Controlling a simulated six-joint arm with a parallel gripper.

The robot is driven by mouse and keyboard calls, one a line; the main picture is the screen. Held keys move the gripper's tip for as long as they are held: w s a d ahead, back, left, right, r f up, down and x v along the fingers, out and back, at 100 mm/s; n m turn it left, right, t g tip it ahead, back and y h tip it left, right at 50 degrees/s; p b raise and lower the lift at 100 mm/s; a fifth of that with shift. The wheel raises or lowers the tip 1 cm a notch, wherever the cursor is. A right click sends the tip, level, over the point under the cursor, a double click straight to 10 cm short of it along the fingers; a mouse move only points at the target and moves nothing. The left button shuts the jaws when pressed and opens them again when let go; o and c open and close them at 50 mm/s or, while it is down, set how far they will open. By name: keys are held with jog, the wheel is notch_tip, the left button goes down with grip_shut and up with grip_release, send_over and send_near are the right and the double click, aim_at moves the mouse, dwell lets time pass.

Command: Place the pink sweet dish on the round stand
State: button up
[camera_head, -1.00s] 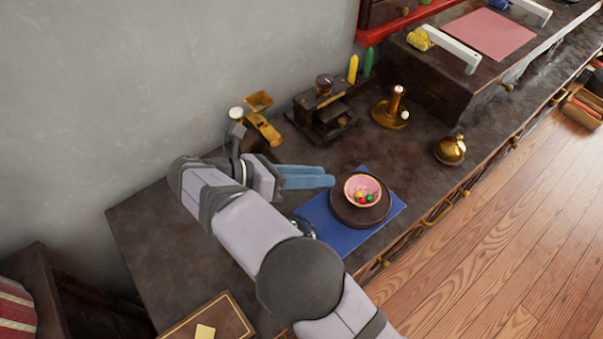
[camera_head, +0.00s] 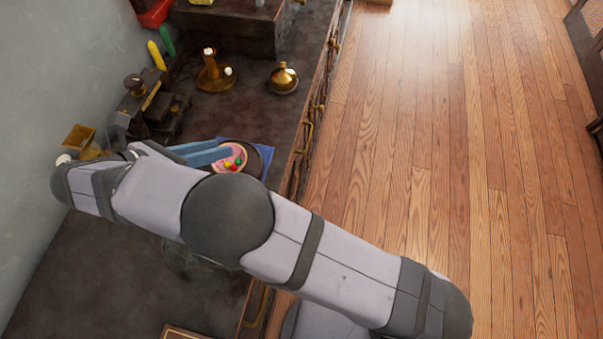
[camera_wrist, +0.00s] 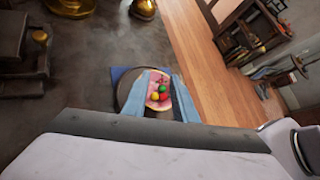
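The pink sweet dish (camera_head: 240,153) holds several small coloured sweets. It sits on the dark round stand (camera_head: 266,162), which rests on a blue mat (camera_head: 261,142). My gripper (camera_head: 229,151) has two blue fingers reaching from the left to the dish, overlapping it in the head view. In the wrist view, the fingers (camera_wrist: 162,76) are parted, one on each side of the dish (camera_wrist: 159,86). The gripper looks open; whether a finger touches the dish I cannot tell. My arm hides the near part of the stand and mat.
A brass candle holder (camera_head: 213,75) and a brass pot (camera_head: 283,78) stand farther back on the counter. A dark wooden device (camera_head: 150,108) and a golden scoop (camera_head: 80,138) are at the left, near the wall. The counter's edge lies close to the right of the stand.

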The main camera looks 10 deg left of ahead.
jog(key=w+d+m+g, duration=0.1)
jog(key=w+d+m, duration=0.1)
jog(key=w+d, duration=0.1)
jog(key=w+d+f+m+g, duration=0.1)
jog(key=w+d+m+g, duration=0.1)
jog(key=d, duration=0.4)
jog(key=w+d+m+g, duration=0.1)
jog(key=w+d+m, duration=0.2)
jog(key=d, duration=0.1)
jog(key=shift+w+d+f+m+g, duration=0.25)
jog(key=shift+w+d+m+g, duration=0.05)
jog(key=shift+w+d+g, duration=0.1)
jog(key=s+d+f+m+g+y, duration=0.1)
jog(key=d+f+m+g+y, duration=0.15)
jog(key=d+m, duration=0.7)
jog(key=s+d+f+m+g+y, duration=0.1)
jog(key=s+d+m+g, duration=0.15)
jog(key=d+m, duration=0.65)
jog(key=s+d+f+m+y, duration=0.2)
jog(key=s+d+m, duration=0.4)
jog(key=d, duration=0.3)
jog(key=shift+d+m+y, duration=0.4)
jog(key=shift+m+y, duration=0.05)
jog(key=shift+m, duration=0.3)
